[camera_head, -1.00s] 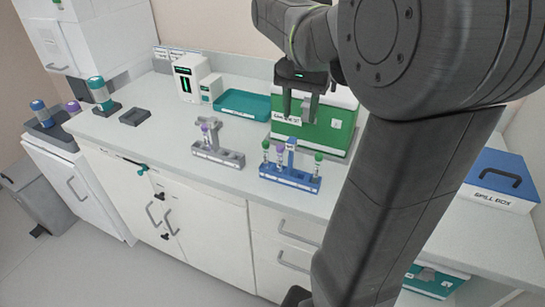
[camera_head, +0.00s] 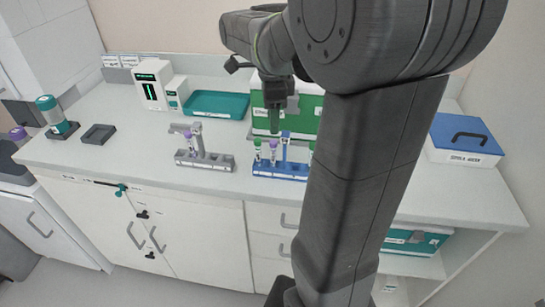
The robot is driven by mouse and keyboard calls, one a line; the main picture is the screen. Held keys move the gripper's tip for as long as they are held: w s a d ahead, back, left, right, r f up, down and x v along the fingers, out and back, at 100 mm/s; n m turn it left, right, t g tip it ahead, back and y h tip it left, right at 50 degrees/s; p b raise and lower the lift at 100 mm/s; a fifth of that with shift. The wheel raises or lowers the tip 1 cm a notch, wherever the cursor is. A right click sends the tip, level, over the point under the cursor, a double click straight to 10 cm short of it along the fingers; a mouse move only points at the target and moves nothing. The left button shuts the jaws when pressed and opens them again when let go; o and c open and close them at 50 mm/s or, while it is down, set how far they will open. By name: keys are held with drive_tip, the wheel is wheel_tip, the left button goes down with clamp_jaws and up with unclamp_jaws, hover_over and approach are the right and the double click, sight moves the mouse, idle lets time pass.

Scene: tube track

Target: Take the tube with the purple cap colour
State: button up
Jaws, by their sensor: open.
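A blue rack (camera_head: 281,173) stands near the front of the bench and holds several tubes. One has a green cap (camera_head: 257,144). Beside it a tube with a purple cap (camera_head: 273,147) stands upright. Another green cap shows at the right, partly hidden by my arm.
A green box (camera_head: 302,120) stands behind the blue rack. A teal tray (camera_head: 217,104) and a white device (camera_head: 152,85) stand at the back. A blue-lidded spill box (camera_head: 465,140) is at the right. A dark square holder (camera_head: 98,134) is at the left. The bench front-left is clear.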

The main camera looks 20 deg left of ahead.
sight(273, 141)
wheel_tip(273, 141, down, 4)
drive_tip(key=shift+f, duration=0.25)
drive_tip(key=f, duration=0.5)
drive_tip(key=shift+s+d+f, duration=0.1)
drive_tip(key=shift+s, duration=0.1)
drive_tip(key=c, duration=0.8)
